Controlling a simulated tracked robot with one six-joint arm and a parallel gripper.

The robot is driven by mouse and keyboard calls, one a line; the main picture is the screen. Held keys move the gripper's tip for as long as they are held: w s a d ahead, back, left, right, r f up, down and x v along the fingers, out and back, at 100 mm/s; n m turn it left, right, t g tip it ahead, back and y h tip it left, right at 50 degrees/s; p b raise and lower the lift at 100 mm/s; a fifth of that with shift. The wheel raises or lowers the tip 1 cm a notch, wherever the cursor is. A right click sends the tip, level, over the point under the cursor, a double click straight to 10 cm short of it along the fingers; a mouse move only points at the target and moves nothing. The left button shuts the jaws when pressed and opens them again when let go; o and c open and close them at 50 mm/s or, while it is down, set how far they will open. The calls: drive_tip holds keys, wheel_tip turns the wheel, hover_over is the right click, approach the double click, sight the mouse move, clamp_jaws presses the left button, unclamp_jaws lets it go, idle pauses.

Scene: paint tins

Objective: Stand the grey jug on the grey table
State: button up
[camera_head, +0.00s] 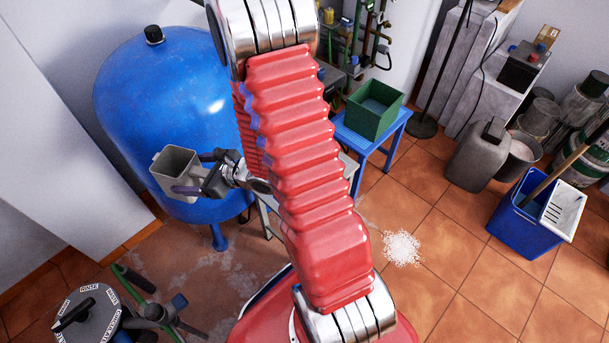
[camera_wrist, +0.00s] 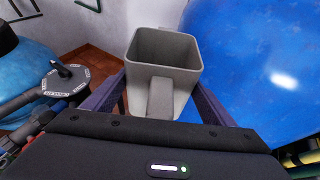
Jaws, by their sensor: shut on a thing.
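The grey jug (camera_head: 173,163) is square, open-topped and roughly upright, in the air in front of the blue tank. It also shows in the wrist view (camera_wrist: 140,82), with its handle toward me. My gripper (camera_head: 192,178) is shut on the jug, with a dark finger on either side in the wrist view (camera_wrist: 160,96). The inside of the jug looks empty where I can see it. A grey table (camera_head: 350,172) stands behind my red arm, to the right of the jug. My arm hides most of its top.
The large blue tank (camera_head: 165,95) stands close behind the jug. A blue table (camera_head: 374,148) with a green crate (camera_head: 372,122) adjoins the grey table's far side. A round-lidded object (camera_head: 88,318) is at lower left. White granules (camera_head: 402,248) lie on open tiled floor.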

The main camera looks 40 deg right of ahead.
drive_tip(key=s+d+f+m+h, duration=0.1)
drive_tip(key=d+f, duration=0.4)
drive_tip(key=d, duration=0.5)
drive_tip(key=s+d+f+m+t+h, duration=0.1)
drive_tip(key=s+d+f, duration=0.4)
drive_tip(key=d, duration=0.6)
drive_tip(key=s+d+f+m+h, duration=0.3)
drive_tip(key=s+d+f+h, duration=0.1)
drive_tip(key=d, duration=0.6)
drive_tip(key=shift+s+d+f+t, duration=0.15)
drive_tip(key=shift+s+f+t, duration=0.15)
drive_tip(key=shift+s+f, duration=0.25)
drive_tip(key=shift+f, duration=2.95)
drive_tip(key=shift+f, duration=2.05)
drive_tip(key=shift+f, duration=0.1)
